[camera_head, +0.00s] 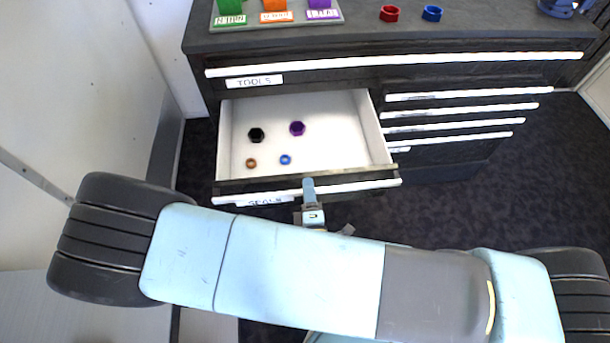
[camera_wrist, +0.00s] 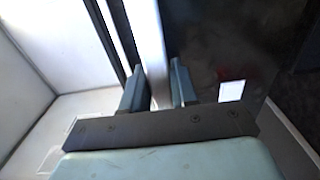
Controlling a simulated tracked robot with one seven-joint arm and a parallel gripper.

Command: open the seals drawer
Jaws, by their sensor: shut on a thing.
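The seals drawer (camera_head: 352,112) is pulled well out of the dark cabinet, with its white inside showing. Its label (camera_head: 264,201) reads SEALS on the front, partly cut off from view. In the drawer lie a black nut (camera_head: 256,135), a purple nut (camera_head: 297,128), an orange ring (camera_head: 251,162) and a blue ring (camera_head: 285,159). My gripper (camera_head: 309,188) is at the middle of the drawer front, shut on its white handle strip. The wrist view shows the white handle (camera_wrist: 150,45) between the two fingers (camera_wrist: 158,88).
The closed tools drawer (camera_head: 300,75) is above, and several closed narrow drawers (camera_head: 455,115) are at the right. On the cabinet top are a tray (camera_head: 278,22) of coloured blocks, a red ring (camera_head: 389,13) and a blue ring (camera_head: 432,13). A white wall (camera_head: 80,90) stands at left.

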